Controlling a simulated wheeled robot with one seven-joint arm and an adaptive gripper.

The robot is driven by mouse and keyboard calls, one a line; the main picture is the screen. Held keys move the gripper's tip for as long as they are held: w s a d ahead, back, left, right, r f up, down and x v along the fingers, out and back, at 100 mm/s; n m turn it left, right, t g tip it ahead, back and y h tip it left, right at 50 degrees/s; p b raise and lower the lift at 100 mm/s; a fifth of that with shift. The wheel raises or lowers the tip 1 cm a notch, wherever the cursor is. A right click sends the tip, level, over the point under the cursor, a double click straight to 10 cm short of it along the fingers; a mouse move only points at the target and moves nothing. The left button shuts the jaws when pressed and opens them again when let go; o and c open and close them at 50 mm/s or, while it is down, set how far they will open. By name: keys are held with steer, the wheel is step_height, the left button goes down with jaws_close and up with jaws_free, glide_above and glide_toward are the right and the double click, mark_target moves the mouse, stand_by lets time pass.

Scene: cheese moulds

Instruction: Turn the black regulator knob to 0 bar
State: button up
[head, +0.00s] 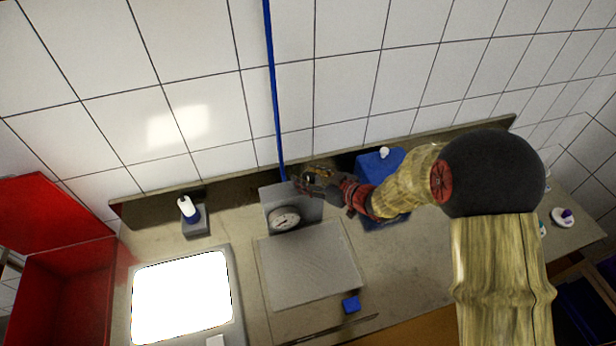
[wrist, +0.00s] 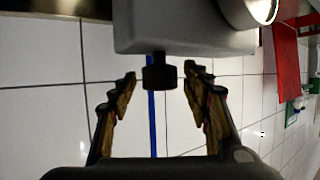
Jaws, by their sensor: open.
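The black regulator knob (wrist: 158,73) sticks out of the grey regulator box (wrist: 185,35) in the wrist view. My gripper (wrist: 161,75) is open, with one fingertip on each side of the knob. A gap shows between each finger and the knob, and I see no contact. In the head view the regulator box (head: 278,195) stands at the back of the bench, with a round white gauge (head: 285,219) on its front. My gripper (head: 308,181) is at the box's right side there. The knob is hidden in the head view, and the gauge reading is too small to tell.
A blue pipe (head: 272,90) runs up the tiled wall behind the box. A blue box (head: 372,165) stands close to my wrist. A metal plate (head: 310,265), a small blue block (head: 351,304), a bright screen (head: 182,297) and a red container (head: 70,285) are also around.

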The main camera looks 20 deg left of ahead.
steer(key=shift+c, duration=1.2)
steer(key=c, duration=0.9)
